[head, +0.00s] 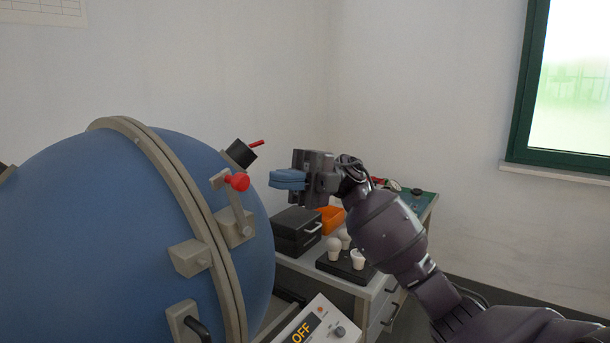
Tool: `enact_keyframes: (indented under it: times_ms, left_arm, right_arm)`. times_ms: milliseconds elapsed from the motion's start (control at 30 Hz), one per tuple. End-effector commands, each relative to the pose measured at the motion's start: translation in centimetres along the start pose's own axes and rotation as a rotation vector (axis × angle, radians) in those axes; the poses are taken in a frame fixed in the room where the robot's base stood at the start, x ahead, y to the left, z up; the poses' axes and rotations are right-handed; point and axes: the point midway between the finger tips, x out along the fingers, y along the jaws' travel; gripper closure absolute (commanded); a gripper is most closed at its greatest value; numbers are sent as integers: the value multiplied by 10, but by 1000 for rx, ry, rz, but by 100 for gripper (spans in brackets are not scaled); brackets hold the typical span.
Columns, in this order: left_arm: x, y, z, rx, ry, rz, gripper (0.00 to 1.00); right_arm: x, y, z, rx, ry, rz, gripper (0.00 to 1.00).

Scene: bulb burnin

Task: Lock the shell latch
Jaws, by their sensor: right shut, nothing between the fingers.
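The big blue shell (90,230) fills the left side, with a beige flange (170,165) running around its seam. The latch lever (235,207) with a red ball knob (240,182) stands up from a beige block on the right half of the shell. A matching beige block (190,257) sits on the other side of the seam, to the left of the lever. My right gripper (285,180) has blue fingers, shut and empty. In the picture it is to the right of the red knob, with a gap between them. My left gripper is not in view.
A dark cylinder with a red handle (241,153) projects from the shell's upper right. A control box reading OFF (318,325) stands below. A bench behind carries a black case (296,230), an orange bin (331,217) and white bulbs (334,247) on a dark tray.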

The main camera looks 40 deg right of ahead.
Motion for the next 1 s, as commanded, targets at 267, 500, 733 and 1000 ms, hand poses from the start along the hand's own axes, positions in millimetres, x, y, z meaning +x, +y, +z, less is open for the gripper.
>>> enact_keyframes:
  times_ms: [267, 500, 733, 1000]
  left_arm:
    - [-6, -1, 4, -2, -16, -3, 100]
    - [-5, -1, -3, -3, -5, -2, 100]
    - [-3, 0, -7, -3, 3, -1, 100]
    - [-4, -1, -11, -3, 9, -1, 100]
  right_arm:
    - [36, 1, 0, -1, 2, 1, 100]
    - [44, 0, 0, 0, 0, 0, 100]
    - [44, 0, 0, 1, 0, 0, 100]
    - [46, 1, -1, -5, -1, -34, 100]
